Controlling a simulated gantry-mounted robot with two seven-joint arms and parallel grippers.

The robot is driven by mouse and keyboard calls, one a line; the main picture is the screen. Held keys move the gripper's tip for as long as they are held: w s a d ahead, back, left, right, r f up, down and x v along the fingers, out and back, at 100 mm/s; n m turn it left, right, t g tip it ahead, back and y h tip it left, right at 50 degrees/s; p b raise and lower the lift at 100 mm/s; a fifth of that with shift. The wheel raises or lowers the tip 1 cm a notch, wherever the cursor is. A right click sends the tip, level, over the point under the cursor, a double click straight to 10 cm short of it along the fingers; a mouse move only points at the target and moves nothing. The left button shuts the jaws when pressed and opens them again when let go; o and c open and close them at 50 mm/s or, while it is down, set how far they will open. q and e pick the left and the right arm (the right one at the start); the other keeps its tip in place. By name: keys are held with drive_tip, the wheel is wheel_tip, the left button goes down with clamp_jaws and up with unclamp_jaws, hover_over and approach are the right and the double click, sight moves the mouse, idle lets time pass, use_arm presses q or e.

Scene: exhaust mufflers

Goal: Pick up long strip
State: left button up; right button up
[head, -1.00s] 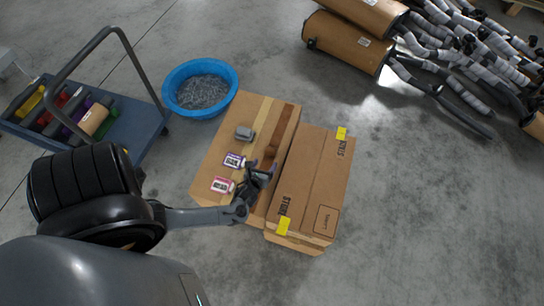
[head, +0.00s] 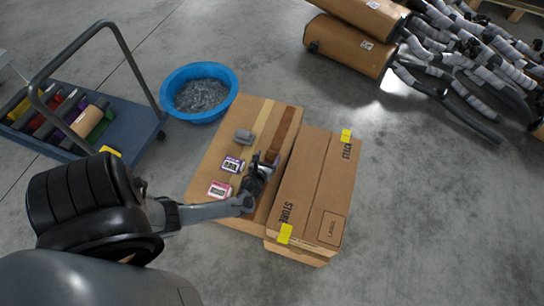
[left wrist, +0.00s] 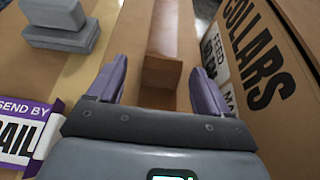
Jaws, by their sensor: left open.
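The long strip (head: 284,131) is a brown bar lying along the right side of the flat cardboard box top, beside the taller carton. It also shows in the left wrist view (left wrist: 166,40), running away from me with its near end facing the camera. My left gripper (head: 263,168) is over the near part of the strip in the head view and hides some of it. In the left wrist view its purple-grey fingers (left wrist: 160,72) are apart, one on each side of the strip's near end. I cannot tell if they touch it. My right gripper is not in view.
A taller carton (head: 318,185) stands close on the strip's right. A grey block (head: 244,136), a purple-and-white box (head: 232,164) and a pink-and-white box (head: 220,190) lie on its left. A blue tub (head: 174,80) and a cart (head: 128,128) stand farther left.

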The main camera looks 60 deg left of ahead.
sight(272, 156)
use_arm(q)
drive_tip(key=b+x, duration=0.3)
drive_tip(key=x, duration=0.1)
drive_tip(key=shift+w+d+f, duration=0.15)
drive_tip(key=shift+w, duration=0.15)
drive_tip(key=shift+c, duration=0.4)
drive_tip(key=c, duration=1)
